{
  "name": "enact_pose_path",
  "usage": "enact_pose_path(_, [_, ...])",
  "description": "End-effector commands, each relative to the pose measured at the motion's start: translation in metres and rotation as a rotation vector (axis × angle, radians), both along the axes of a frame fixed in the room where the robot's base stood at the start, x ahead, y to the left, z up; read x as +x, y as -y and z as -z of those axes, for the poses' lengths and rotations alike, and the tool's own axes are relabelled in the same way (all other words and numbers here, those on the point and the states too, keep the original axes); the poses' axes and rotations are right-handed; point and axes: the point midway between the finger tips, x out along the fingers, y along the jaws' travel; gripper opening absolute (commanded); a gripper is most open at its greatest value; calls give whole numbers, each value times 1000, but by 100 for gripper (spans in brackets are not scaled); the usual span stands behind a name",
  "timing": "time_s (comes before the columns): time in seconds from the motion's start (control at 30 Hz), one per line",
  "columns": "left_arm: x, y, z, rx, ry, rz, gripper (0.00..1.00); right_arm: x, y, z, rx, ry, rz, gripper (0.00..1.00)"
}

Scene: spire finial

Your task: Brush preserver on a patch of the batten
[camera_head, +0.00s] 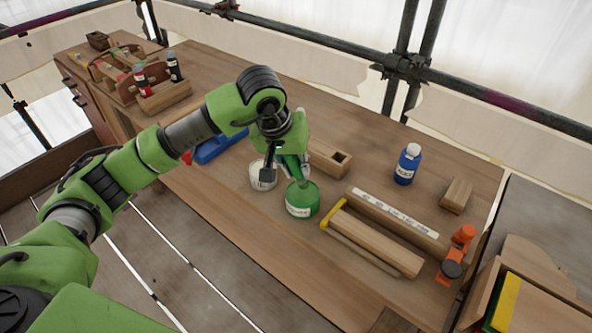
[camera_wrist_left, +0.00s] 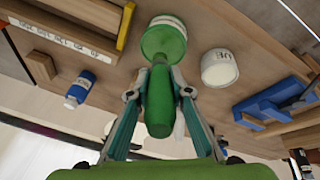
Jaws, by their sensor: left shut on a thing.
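My left gripper (camera_head: 281,167) is shut on a green handle, seen between its fingers in the left wrist view (camera_wrist_left: 158,100). The handle, which looks like the brush's, runs to a green tin (camera_head: 302,202) with a white label; the tin also shows in the left wrist view (camera_wrist_left: 163,40). Any bristles are hidden, and I cannot tell how deep the brush sits in the tin. Right of the tin lie long wooden pieces: one bears a white lettered strip (camera_head: 394,211), the other (camera_head: 375,243) has a yellow piece at its left end. I cannot tell which is the batten.
A white labelled pot (camera_head: 262,176) stands just left of the tin. A hollow wooden block (camera_head: 328,158) lies behind it. A blue bottle (camera_head: 407,164), a small wood block (camera_head: 456,195) and an orange tool (camera_head: 457,254) are at the right. The bench front (camera_head: 255,255) is clear.

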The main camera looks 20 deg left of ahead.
Motion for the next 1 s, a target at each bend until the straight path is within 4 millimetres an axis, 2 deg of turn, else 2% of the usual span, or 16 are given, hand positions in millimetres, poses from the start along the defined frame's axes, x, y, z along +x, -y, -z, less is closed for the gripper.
enact_pose_path(0.5, [1,0,-44,0,4,1,0,0,2,-19,-3,1,-2,86])
enact_pose_path(1.0, [1,0,-48,0,4,0,0,0,2,-19,-3,1,-1,86])
